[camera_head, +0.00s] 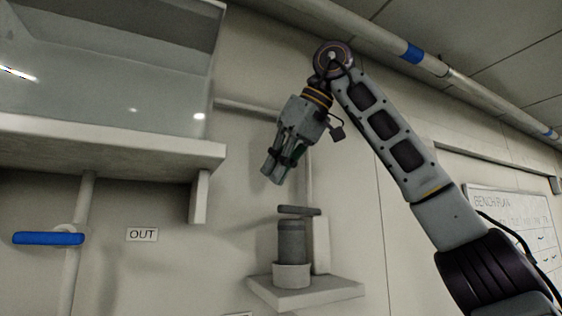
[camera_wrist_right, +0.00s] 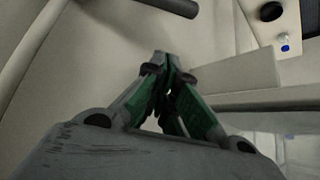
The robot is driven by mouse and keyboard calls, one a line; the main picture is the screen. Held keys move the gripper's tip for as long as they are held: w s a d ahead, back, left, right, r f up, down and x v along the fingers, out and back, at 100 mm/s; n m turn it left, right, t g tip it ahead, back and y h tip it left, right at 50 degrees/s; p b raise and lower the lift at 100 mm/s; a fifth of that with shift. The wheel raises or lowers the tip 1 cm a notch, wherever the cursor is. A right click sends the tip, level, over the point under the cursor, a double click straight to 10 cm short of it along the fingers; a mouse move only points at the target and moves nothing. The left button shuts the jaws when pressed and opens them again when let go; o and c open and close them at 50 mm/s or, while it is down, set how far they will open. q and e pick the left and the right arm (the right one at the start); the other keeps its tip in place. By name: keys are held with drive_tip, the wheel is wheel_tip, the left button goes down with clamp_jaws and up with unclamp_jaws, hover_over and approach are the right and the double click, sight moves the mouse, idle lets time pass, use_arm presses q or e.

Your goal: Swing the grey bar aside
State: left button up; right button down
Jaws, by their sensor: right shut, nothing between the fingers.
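A short dark grey bar (camera_head: 299,210) lies across the top of a grey cylinder (camera_head: 291,243) in the head view. The cylinder stands upright in a pale round holder (camera_head: 292,274) on a small wall shelf (camera_head: 338,290). My right gripper (camera_head: 271,173) is above and slightly left of the bar, pointing down and apart from it. Its fingers are shut and empty; the fingertips meet in the right wrist view (camera_wrist_right: 163,62). A dark rounded bar end shows at the top of that view, but I cannot tell if it is the grey bar. My left gripper is out of view.
A clear-walled tank (camera_head: 110,100) sits on a thick shelf (camera_head: 100,158) at the left. Below it are a blue handle (camera_head: 48,238) on a pipe and an OUT label (camera_head: 142,234). A whiteboard (camera_head: 515,225) hangs at the right. Wall space around the gripper is open.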

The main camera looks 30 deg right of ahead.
sight(302, 211)
drive_tip(key=x, duration=0.6)
drive_tip(key=s, duration=0.1)
drive_tip(key=s+d, duration=0.1)
drive_tip(key=s, duration=0.1)
drive_tip(key=shift+s+d, duration=0.4)
drive_tip(key=shift+w, duration=0.15)
drive_tip(key=shift+a, duration=0.15)
